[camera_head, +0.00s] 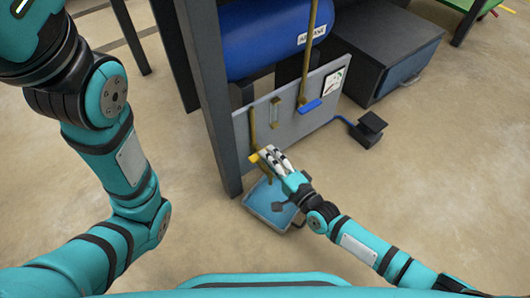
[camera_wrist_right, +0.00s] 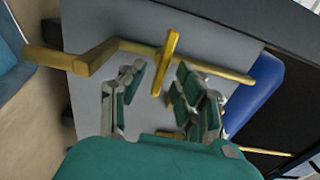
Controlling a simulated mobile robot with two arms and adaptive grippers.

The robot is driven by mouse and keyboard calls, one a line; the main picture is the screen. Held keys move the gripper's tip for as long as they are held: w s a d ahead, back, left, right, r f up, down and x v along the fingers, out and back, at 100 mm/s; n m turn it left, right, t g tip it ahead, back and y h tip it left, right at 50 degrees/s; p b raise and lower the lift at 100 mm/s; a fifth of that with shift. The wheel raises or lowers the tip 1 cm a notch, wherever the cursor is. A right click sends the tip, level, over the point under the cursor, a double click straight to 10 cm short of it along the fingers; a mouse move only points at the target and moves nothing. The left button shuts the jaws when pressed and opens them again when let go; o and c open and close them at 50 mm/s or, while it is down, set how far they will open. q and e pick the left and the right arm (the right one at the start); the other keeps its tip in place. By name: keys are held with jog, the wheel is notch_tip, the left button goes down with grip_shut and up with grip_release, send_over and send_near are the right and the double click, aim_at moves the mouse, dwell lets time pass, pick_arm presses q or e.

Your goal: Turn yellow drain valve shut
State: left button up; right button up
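A yellow valve handle (camera_head: 254,157) stands low on a yellow pipe at the front of the grey panel (camera_head: 300,128). In the right wrist view, a short yellow bar (camera_wrist_right: 170,62) crosses the yellow pipe (camera_wrist_right: 85,63) in front of my fingers. My right gripper (camera_head: 267,155) is at the valve in the head view and hides part of it. The right wrist view shows its fingers (camera_wrist_right: 160,92) apart, with the end of the yellow bar between them. I cannot tell whether they touch it. My left gripper is out of view; only its arm shows.
A blue tray (camera_head: 262,212) lies on the floor below the valve. A black pedal (camera_head: 369,128) is to the right.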

jog(key=v, duration=0.9)
jog(key=shift+s, duration=0.1)
